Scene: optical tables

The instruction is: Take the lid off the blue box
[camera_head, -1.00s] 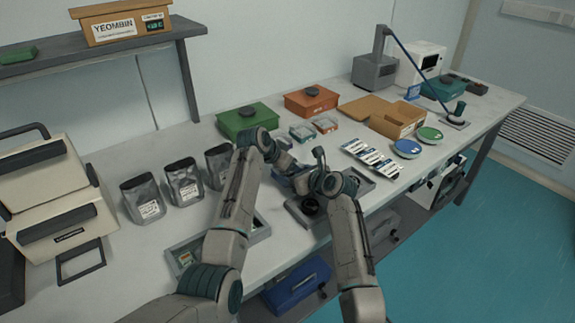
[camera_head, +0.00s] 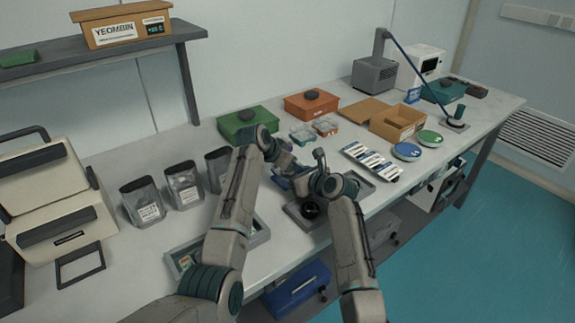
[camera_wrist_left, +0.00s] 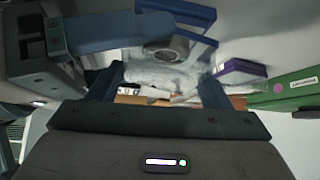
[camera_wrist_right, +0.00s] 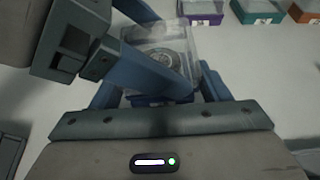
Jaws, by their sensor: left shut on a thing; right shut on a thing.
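The blue box (camera_head: 281,183) is mostly hidden behind my arms in the head view. In the right wrist view its dark blue lower part (camera_wrist_right: 150,99) shows between the fingers of my right gripper (camera_wrist_right: 158,88), which is shut on it. A clear lid (camera_wrist_right: 160,42) with a round grey item under it shows beyond. In the left wrist view my left gripper (camera_wrist_left: 158,82) is shut on the clear lid (camera_wrist_left: 155,74), its fingers on either side. Blue box walls (camera_wrist_left: 195,42) show close by. I cannot tell whether lid and box are apart.
Small clear-lidded teal (camera_head: 302,134) and orange (camera_head: 325,126) boxes stand behind. A purple box (camera_wrist_right: 203,15) is close by. Grey pouches (camera_head: 184,184) stand left; white packs (camera_head: 370,160) lie right. A grey tray (camera_head: 258,238) is at the front edge.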

